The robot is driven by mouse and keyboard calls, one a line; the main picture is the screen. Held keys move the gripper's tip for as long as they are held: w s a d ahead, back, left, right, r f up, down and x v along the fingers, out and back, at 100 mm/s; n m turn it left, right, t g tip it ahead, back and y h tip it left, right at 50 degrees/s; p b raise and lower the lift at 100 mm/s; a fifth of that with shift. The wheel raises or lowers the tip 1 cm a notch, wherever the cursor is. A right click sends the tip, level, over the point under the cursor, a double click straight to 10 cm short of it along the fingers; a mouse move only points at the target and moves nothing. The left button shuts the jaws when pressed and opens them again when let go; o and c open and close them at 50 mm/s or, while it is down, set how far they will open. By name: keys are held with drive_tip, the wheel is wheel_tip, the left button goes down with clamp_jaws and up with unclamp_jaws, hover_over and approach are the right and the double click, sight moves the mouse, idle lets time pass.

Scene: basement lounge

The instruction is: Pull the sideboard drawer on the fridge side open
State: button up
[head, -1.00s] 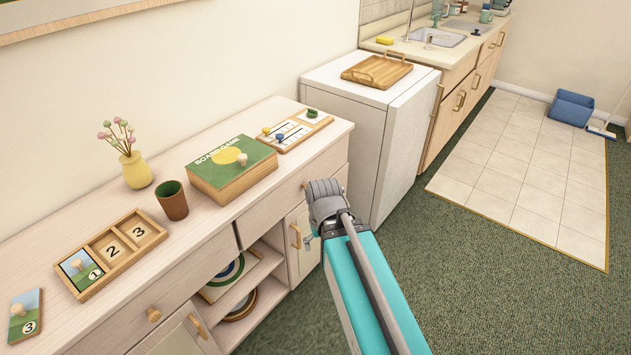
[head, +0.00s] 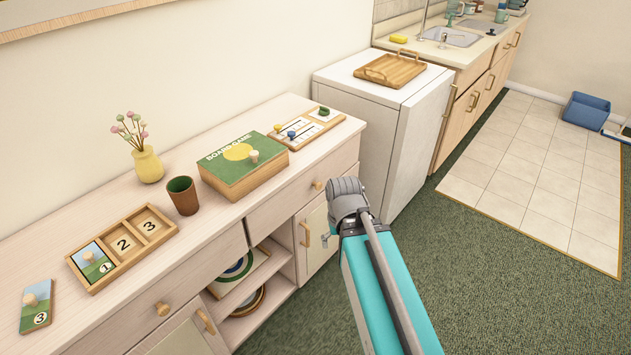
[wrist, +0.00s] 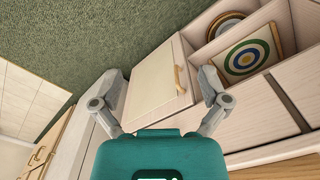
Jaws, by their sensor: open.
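The sideboard (head: 110,235) is pale wood. Its fridge-side drawer (head: 280,208) is shut and has a round wooden knob (head: 318,184). Below it is a cabinet door with a bar handle (head: 305,234); this door (wrist: 150,85) also shows in the wrist view, with its handle (wrist: 179,79). My gripper (head: 330,238) is in front of the sideboard's right end, partly hidden by my arm. In the wrist view my gripper (wrist: 160,92) has its fingers spread wide with nothing between them. It appears apart from the knob, which I cannot make out in the wrist view.
The white fridge (head: 408,140) stands just right of the sideboard, with a wooden tray (head: 390,70) on top. A board game box (head: 242,167), a cup (head: 182,196) and a vase (head: 147,164) stand on the sideboard. The green carpet (head: 480,280) in front is clear.

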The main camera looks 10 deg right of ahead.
drive_tip(key=m+t+y+b, duration=1.2)
drive_tip(key=m+t+b, duration=0.2)
drive_tip(key=m+b, duration=1.2)
approach(320, 187)
drive_tip(key=shift+s+d+r+n+b, duration=0.1)
drive_tip(key=shift+s+d+n+b, duration=0.15)
drive_tip(key=shift+s+d, duration=0.4)
drive_tip(key=shift+s+d+r+n+b, duration=0.15)
drive_tip(key=shift+s+d+b, duration=0.25)
drive_tip(key=shift+s, duration=0.3)
drive_tip(key=x, duration=1.3)
drive_tip(key=shift+w+a+f, duration=0.15)
drive_tip(key=shift+w+f, duration=0.1)
drive_tip(key=shift+w, duration=0.1)
